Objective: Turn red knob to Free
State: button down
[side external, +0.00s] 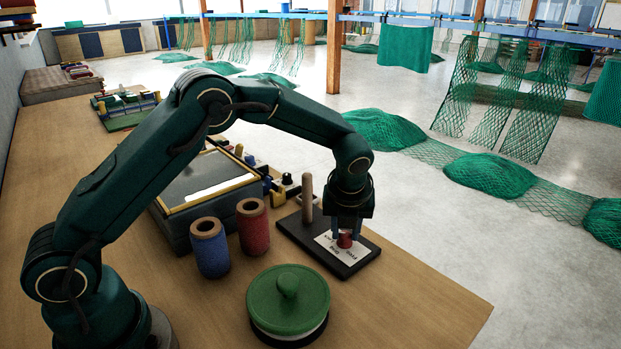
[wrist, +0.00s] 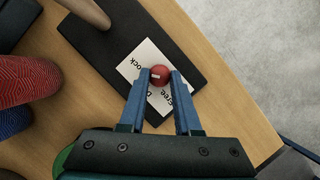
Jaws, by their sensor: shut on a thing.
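The red knob (wrist: 160,74) stands on a white label card (wrist: 149,62) fixed to a black base plate (wrist: 97,48). In the side view the knob (side external: 345,241) sits low between the fingers. My gripper (side external: 346,228) points down over the plate and is shut on the knob, with one blue finger on each side in the wrist view. A small pale mark shows on the knob's left side in the wrist view. "Free" reads on the card below and right of the knob; "ock" reads at the upper left. Another word is partly hidden by the fingers.
A wooden peg (side external: 307,197) rises from the plate close to my gripper. A green lidded pot (side external: 288,302), a red spool (side external: 252,227) and a blue spool (side external: 210,248) stand nearby. A grey box (side external: 203,180) lies behind them. The table's right corner is clear.

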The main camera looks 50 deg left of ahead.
aim_at(348, 236)
jog(key=n+g+y, duration=0.1)
jog(key=n, duration=0.3)
jog(key=shift+w+d, duration=0.15)
jog(key=shift+n+g, duration=0.8)
jog(key=shift+n, duration=1.3)
jog(key=c, duration=0.6)
grip_release()
jog(key=shift+w, duration=0.1)
jog(key=shift+r, duration=2)
jog(key=shift+s+a+r, duration=0.85)
jog(key=shift+a+r, duration=0.3)
jog(key=shift+a, duration=0.6)
jog(key=shift+s+a+r, duration=0.85)
jog(key=shift+a+r, duration=0.35)
jog(key=shift+a, duration=0.55)
jog(key=shift+s+a+r, duration=0.85)
jog(key=shift+a+r, duration=0.3)
jog(key=shift+a, duration=0.6)
